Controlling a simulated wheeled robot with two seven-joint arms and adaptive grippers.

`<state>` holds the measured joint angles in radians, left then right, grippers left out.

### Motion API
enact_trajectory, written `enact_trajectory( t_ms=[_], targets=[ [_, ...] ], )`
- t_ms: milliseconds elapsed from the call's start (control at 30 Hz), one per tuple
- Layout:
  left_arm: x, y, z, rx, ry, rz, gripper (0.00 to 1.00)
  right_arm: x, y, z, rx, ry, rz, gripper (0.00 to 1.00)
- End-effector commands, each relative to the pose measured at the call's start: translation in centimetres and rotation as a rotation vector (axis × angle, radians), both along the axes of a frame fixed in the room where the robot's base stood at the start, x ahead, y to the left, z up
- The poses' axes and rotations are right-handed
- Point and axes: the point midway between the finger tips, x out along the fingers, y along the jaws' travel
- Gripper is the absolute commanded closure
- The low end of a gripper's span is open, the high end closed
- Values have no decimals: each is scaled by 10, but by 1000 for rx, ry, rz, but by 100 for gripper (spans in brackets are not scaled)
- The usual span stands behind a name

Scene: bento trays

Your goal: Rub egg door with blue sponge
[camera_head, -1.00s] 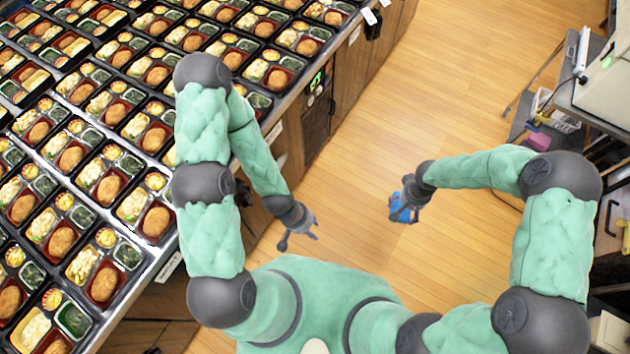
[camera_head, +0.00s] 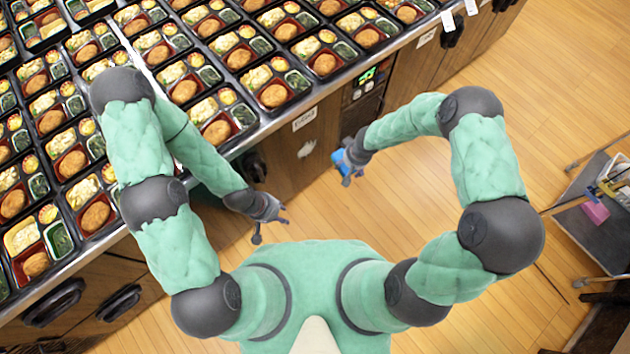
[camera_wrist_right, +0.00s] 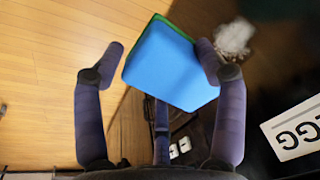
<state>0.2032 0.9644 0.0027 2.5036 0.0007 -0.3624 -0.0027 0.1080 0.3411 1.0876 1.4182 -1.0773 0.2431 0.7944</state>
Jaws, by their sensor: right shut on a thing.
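The blue sponge (camera_head: 340,161), with a green back edge, is in my right gripper (camera_head: 347,165), in front of the cabinet. In the right wrist view the sponge (camera_wrist_right: 168,64) sits between the fingers of my right gripper (camera_wrist_right: 157,62). The egg door (camera_head: 285,165) is a dark wooden cabinet front under the counter edge. Its white label (camera_head: 304,119) shows in the right wrist view as "EGG" (camera_wrist_right: 295,130). A whitish smudge (camera_head: 306,149) is on the door, also visible in the right wrist view (camera_wrist_right: 234,38). The sponge looks apart from it. My left gripper (camera_head: 272,214) is open and empty.
Bento trays (camera_head: 175,72) cover the counter, whose metal edge (camera_head: 275,122) runs above the doors. A panel with a green display (camera_head: 368,76) is right of the egg door. A grey cart (camera_head: 605,225) stands far right. Wooden floor (camera_head: 420,190) is free.

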Motion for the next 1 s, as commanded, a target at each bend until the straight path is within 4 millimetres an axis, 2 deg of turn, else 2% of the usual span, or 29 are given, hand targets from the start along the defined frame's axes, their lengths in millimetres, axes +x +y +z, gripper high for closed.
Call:
enact_trajectory(
  t_ms=[100, 400, 1000],
  targets=[
    [0, 0, -7, 0, -1, -1, 60, 8, 6, -13, 26, -39, 17, 70],
    [1, 0, -17, 0, -1, -1, 60, 18, 20, -35, 80, -105, 54, 70],
    [1, 0, -31, 0, -1, -1, 60, 29, 38, -63, 168, -201, 102, 70]
  ],
)
